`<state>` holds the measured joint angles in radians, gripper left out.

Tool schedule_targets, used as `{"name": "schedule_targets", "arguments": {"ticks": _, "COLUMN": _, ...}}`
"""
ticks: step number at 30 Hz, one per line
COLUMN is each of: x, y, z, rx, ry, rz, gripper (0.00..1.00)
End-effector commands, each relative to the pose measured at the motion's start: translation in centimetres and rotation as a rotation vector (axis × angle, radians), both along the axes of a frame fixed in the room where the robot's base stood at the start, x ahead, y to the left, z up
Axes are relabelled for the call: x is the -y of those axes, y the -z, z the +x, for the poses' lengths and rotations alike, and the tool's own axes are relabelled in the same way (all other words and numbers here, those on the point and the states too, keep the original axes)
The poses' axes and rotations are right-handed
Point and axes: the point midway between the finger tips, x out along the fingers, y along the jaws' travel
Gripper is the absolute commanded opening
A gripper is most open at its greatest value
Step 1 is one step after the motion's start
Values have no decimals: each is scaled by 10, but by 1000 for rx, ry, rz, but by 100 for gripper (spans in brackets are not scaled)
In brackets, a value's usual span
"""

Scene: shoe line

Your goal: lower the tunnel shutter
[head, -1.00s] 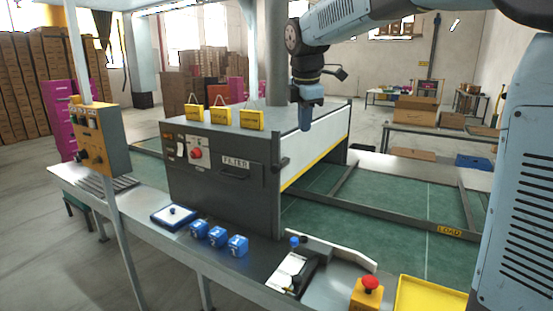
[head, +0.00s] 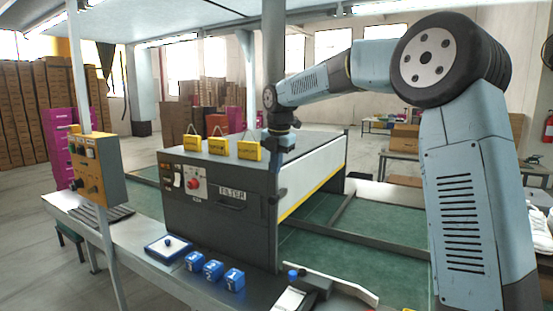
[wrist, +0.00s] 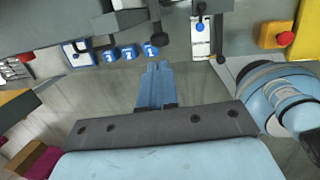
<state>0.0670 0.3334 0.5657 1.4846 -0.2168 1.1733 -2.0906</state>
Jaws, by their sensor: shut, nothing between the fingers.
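The grey tunnel (head: 215,215) stands on the line with a FILTER label on its front. Its shutter (head: 318,182), a pale panel with a yellow lower edge, is on the right side, with a gap over the green belt below it. A dark knob (head: 282,192) sticks out at the tunnel's near right corner. In the wrist view the fingers (wrist: 157,68) are together and empty, just short of a dark round knob (wrist: 157,40) in the picture; contact cannot be told.
Yellow signs (head: 218,146) stand on the tunnel top. Blue numbered blocks (head: 213,269) and a blue-edged tray (head: 168,248) lie on the front ledge. A yellow control box (head: 97,168) is on a post at left. A red button on a yellow base (wrist: 284,38) shows in the wrist view.

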Motion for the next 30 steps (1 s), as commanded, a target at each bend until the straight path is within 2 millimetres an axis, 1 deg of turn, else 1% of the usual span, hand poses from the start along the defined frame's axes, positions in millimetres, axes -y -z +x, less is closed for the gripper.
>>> {"name": "schedule_targets", "arguments": {"ticks": 1, "x": -1, "y": 10, "z": 2, "rx": -3, "ry": -1, "rz": -1, "gripper": 0}}
{"name": "schedule_targets", "arguments": {"ticks": 3, "x": -2, "y": 22, "z": 4, "rx": -4, "ry": -1, "rz": -1, "gripper": 0}}
{"name": "schedule_targets", "arguments": {"ticks": 9, "x": -4, "y": 55, "z": 10, "rx": -4, "ry": 1, "rz": 0, "gripper": 0}}
{"name": "schedule_targets", "arguments": {"ticks": 15, "x": -5, "y": 78, "z": 15, "rx": -1, "ry": 1, "rz": 1, "gripper": 0}}
{"name": "schedule_targets", "arguments": {"ticks": 21, "x": -6, "y": 87, "z": 17, "rx": -1, "ry": 2, "rz": 1, "gripper": 0}}
{"name": "schedule_targets", "arguments": {"ticks": 30, "x": -6, "y": 87, "z": 17, "rx": 0, "ry": 2, "rz": 0, "gripper": 0}}
